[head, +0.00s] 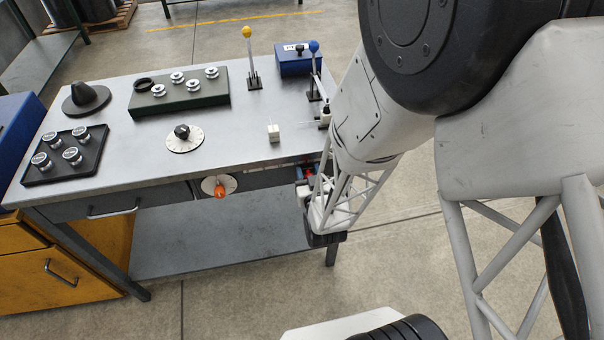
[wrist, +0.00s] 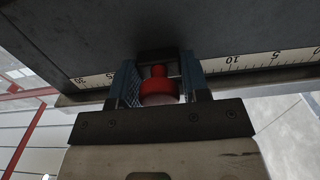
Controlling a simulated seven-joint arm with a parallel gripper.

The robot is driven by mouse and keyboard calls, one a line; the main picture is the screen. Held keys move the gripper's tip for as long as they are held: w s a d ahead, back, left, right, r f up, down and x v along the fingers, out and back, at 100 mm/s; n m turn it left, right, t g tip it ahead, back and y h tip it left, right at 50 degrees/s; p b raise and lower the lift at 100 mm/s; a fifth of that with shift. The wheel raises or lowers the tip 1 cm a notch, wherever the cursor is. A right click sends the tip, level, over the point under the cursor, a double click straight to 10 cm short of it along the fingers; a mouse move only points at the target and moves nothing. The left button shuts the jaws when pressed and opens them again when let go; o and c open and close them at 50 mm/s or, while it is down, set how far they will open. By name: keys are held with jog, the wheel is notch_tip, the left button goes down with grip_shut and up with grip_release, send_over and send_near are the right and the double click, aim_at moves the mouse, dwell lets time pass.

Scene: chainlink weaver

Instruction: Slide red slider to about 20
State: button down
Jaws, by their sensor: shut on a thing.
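The red slider (wrist: 158,86) has a red knob and sits on a white scale strip (wrist: 265,59) along the table's front edge. In the wrist view my gripper (wrist: 158,78) is shut on the red slider, one blue-padded finger on each side. The marks right at the slider are hidden by the fingers. In the head view my gripper (head: 307,184) is at the table's front right, and a bit of red (head: 309,173) shows there.
An orange-handled dial (head: 219,186) is on the table front, left of my gripper.

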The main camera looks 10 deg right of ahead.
jog(key=shift+d, duration=0.8)
jog(key=c, duration=0.8)
grip_release()
jog(key=shift+s, duration=0.1)
jog(key=s, duration=0.7)
jog(key=shift+s, duration=0.3)
